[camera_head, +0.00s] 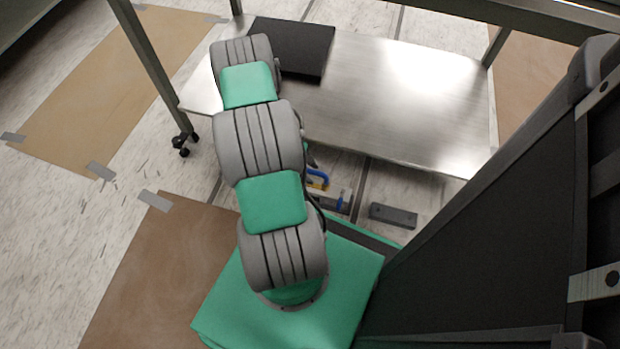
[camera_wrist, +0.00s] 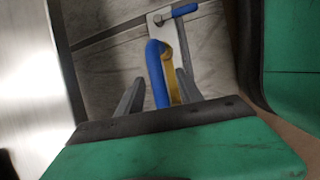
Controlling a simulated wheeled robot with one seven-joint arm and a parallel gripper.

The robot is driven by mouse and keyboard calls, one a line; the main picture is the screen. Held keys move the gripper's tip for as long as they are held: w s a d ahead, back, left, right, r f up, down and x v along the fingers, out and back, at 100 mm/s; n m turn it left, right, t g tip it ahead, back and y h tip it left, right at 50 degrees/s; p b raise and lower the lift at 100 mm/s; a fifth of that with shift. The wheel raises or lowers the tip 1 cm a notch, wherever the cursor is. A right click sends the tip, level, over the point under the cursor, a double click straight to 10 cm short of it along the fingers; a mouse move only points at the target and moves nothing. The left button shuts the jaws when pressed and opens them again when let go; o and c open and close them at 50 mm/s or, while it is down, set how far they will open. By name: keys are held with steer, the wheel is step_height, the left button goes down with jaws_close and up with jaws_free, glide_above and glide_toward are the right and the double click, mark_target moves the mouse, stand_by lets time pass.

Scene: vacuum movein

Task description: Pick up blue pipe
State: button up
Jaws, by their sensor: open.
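The blue pipe (camera_wrist: 155,70) is a curved blue tube with a yellow part (camera_wrist: 173,78) beside it. In the wrist view it appears between the two grey fingers of my gripper (camera_wrist: 159,77), with visible space to each side. The fingers are apart and not closed on it. Whether the pipe lies at fingertip depth or beyond is unclear, and its lower end is hidden behind my gripper. In the head view the blue pipe (camera_head: 319,174) shows just right of my arm, partly covered; my gripper is hidden there.
A metal fitting with a blue handle (camera_wrist: 184,10) adjoins the pipe. A metal shelf (camera_head: 400,105) with a black panel (camera_head: 308,55) stands close beyond my arm. A dark grey block (camera_head: 393,215) lies on the floor to the right. A table leg (camera_head: 150,65) stands at left.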

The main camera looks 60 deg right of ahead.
steer(key=shift+r, duration=0.1)
steer(key=shift+w, duration=0.1)
jaws_close()
stand_by(0.4)
